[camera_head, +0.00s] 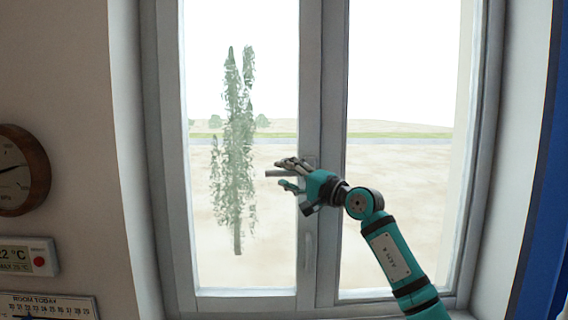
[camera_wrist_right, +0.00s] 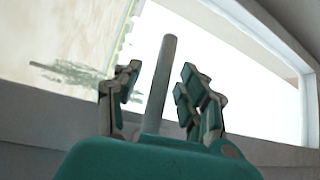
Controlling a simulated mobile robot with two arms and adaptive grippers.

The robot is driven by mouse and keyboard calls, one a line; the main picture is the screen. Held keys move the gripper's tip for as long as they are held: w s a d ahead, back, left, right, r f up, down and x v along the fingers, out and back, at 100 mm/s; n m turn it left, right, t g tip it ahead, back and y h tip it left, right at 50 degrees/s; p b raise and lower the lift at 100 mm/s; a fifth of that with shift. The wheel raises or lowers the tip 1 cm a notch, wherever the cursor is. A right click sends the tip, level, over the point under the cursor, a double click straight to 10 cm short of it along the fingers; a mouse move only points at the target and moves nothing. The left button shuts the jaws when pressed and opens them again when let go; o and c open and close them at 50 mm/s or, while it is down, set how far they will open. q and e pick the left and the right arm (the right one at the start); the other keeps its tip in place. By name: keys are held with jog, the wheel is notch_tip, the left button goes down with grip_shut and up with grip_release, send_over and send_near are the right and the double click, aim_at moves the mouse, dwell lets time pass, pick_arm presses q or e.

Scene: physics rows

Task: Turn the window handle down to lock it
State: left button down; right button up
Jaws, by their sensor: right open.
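The window handle (camera_head: 272,174) is a grey bar on the middle frame. It lies about level, with its free end pointing left. My right gripper (camera_head: 283,173) is at the handle, with one finger above it and one below. In the right wrist view the handle (camera_wrist_right: 166,75) stands between the two spread fingers of the gripper (camera_wrist_right: 160,80), with gaps visible on both sides. The handle's base is mostly hidden behind the gripper. My left gripper is not in view.
The window frame (camera_head: 170,170) has two glass panes with a tree outside. A pale upright fitting (camera_head: 308,250) sits lower on the middle frame. A blue edge (camera_head: 545,180) is at right.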

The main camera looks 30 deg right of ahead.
jog(key=shift+w+a, duration=0.15)
jog(key=shift+w, duration=0.35)
grip_shut()
